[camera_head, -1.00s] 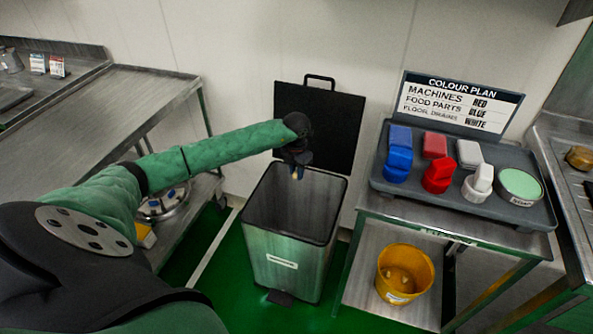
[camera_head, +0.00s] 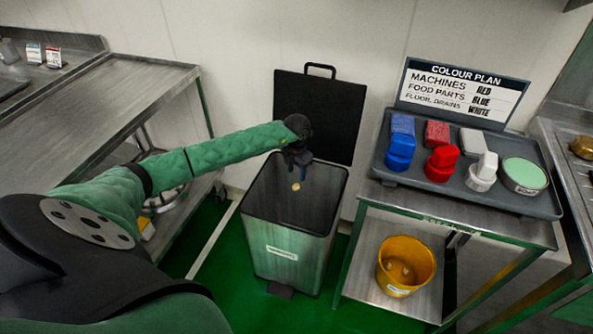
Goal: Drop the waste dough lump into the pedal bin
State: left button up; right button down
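The pedal bin (camera_head: 290,252) is a grey metal box with a black rim, standing on the green floor. Its black lid (camera_head: 322,112) is up against the wall. My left gripper (camera_head: 297,172) hangs over the bin's opening, fingers pointing down and spread apart. The small pale dough lump (camera_head: 296,186) is just below the fingertips, apart from them, in mid-air over the dark inside of the bin. My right gripper does not show.
A steel bench (camera_head: 100,120) stands at the left. At the right a steel table carries a grey tray (camera_head: 455,198) with coloured brushes and a colour plan sign (camera_head: 462,92). A yellow bucket (camera_head: 405,264) with pale lumps sits on its lower shelf.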

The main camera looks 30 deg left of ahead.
aim_at(297, 184)
pick_arm(q)
jog(key=shift+r, duration=0.4)
notch_tip(297, 184, up, 7)
jog(key=b, duration=0.1)
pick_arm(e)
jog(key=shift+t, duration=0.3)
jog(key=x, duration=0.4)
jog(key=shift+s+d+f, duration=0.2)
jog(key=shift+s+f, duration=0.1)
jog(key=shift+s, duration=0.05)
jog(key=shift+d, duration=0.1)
